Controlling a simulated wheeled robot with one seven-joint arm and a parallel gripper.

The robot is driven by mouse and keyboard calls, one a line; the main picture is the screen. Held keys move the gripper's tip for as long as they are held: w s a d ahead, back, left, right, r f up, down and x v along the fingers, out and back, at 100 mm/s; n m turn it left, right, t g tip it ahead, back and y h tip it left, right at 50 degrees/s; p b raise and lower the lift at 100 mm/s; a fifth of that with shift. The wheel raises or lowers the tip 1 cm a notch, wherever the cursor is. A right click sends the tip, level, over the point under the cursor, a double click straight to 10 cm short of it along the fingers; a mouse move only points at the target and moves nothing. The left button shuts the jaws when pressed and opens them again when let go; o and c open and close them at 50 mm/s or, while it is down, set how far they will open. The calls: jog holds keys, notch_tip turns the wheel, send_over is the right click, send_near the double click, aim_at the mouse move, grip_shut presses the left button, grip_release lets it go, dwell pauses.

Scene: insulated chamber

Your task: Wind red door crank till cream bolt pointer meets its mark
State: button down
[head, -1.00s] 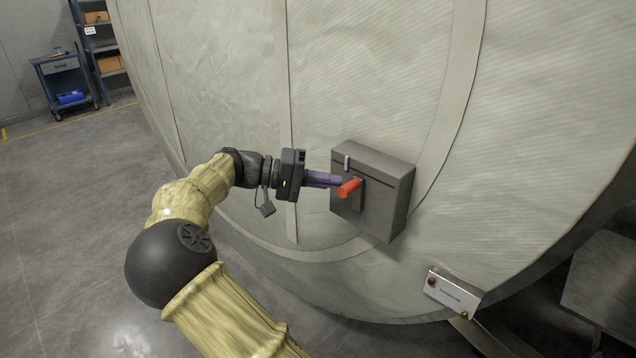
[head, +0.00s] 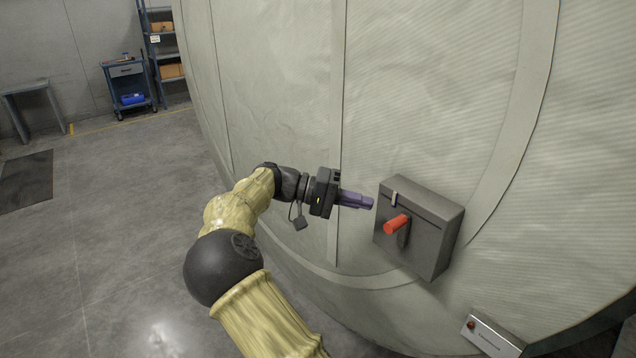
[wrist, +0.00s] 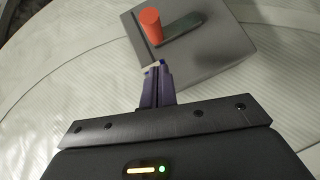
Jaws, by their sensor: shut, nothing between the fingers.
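The red crank handle (head: 396,224) sticks out from a dark crank arm (head: 404,238) on the front of a dark grey box (head: 440,250). The handle also shows in the wrist view (wrist: 151,26), beyond my fingertips. My gripper (head: 371,202) has purple fingers that are shut and empty. It is to the left of the box, apart from the handle. A small pale piece (head: 394,198), possibly the cream pointer, sits at the box's upper edge. I cannot make out its mark.
The box is mounted on a large, curved, pale quilted wall (head: 290,120). A plate with a red button (head: 490,336) is at the lower right. A blue cart (head: 127,72) and shelving (head: 168,50) stand far back left.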

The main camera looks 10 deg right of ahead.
jog(key=v, duration=0.9)
jog(key=shift+a+f+b, duration=0.2)
jog(key=shift+a+b, duration=0.1)
jog(key=shift+a, duration=0.1)
